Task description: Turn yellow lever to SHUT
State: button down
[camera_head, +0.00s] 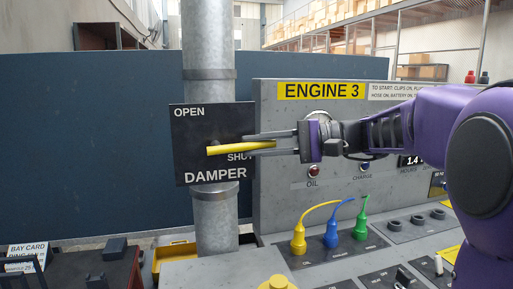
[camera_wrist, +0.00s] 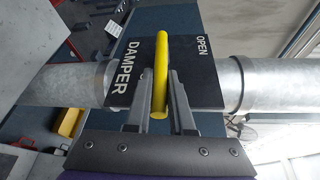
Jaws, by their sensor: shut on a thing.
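The yellow lever (camera_head: 226,149) sits on the black DAMPER plate (camera_head: 190,128), which is fixed to a vertical grey pipe. The lever lies nearly level, its free end pointing right, just above the word SHUT. OPEN is printed at the plate's top left. My gripper (camera_head: 248,144) comes in from the right and is shut on the lever's outer part. In the wrist view the lever (camera_wrist: 160,60) runs between my two fingers (camera_wrist: 158,84). The word SHUT is partly covered by a finger in the head view and hidden in the wrist view.
The ENGINE 3 panel (camera_head: 290,115) stands right behind my arm, with an OIL lamp (camera_head: 314,171). Yellow (camera_head: 299,241), blue (camera_head: 331,236) and green (camera_head: 361,230) plugs with leads stand on the console below. A bay card (camera_head: 26,255) is at lower left.

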jog(key=shift+f+y, duration=0.25)
jog(key=shift+y, duration=0.15)
jog(key=c, duration=0.8)
grip_release()
jog(key=d, duration=0.5)
jog(key=s+d, duration=0.1)
jog(key=d, duration=0.5)
jog(key=d+r+p, duration=0.1)
jog(key=d, duration=0.5)
jog(key=shift+s+d, duration=0.15)
jog(key=shift+d, duration=0.05)
